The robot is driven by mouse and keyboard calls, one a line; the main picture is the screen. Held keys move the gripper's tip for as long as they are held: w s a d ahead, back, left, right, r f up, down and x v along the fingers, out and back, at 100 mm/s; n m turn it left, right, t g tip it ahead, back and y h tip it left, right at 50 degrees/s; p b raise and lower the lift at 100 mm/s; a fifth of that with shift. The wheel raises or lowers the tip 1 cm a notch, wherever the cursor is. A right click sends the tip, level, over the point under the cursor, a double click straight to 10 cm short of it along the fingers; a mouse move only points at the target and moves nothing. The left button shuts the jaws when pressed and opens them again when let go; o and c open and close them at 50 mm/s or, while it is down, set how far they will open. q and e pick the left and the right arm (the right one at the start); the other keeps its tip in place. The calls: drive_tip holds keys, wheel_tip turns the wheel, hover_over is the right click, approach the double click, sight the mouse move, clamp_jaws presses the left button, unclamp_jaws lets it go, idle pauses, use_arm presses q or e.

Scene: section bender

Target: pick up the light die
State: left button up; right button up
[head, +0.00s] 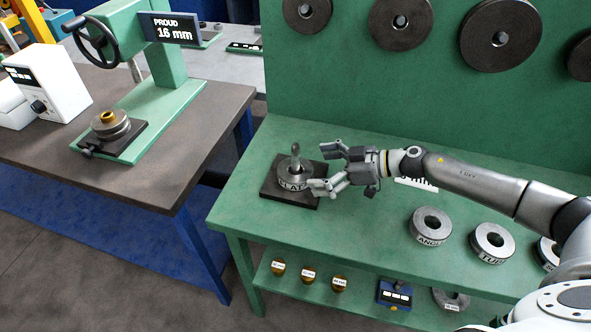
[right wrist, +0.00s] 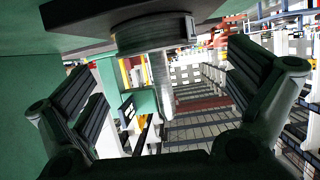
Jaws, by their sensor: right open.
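My right gripper (head: 325,168) is open, its two fingers pointing left toward a grey ring die (head: 294,178) with an upright post. This die sits on a dark square plate (head: 270,190) on the green bench; its label looks like "FLAT". The fingers are at its right side, and I cannot tell whether they touch it. In the right wrist view the die (right wrist: 152,33) appears inverted, beyond the open fingers. More ring dies lie on the bench: one marked "ANGLE" (head: 430,225), one like "TUBE" (head: 492,242). No label reads "light". My left gripper is out of view.
Large dark discs (head: 399,20) hang on the green back panel. A lower shelf holds small brass pieces (head: 308,275), a blue device (head: 395,294) and another ring (head: 451,299). At left, a green press (head: 165,75) stands on a brown table (head: 60,150) across a gap.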

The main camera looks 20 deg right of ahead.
sight(302, 170)
drive_tip(key=shift+w+a+f, duration=0.1)
drive_tip(key=shift+w+a, duration=0.05)
drive_tip(key=shift+w, duration=0.1)
drive_tip(key=shift+w+a+f, duration=0.1)
drive_tip(key=shift+w+a, duration=0.05)
drive_tip(key=p+x, duration=0.1)
drive_tip(key=x, duration=0.3)
drive_tip(key=shift+w, duration=0.1)
drive_tip(key=shift+w+a+f, duration=0.15)
drive_tip(key=shift+a+f, duration=0.05)
drive_tip(key=shift+c, duration=1.3)
drive_tip(key=c, duration=1)
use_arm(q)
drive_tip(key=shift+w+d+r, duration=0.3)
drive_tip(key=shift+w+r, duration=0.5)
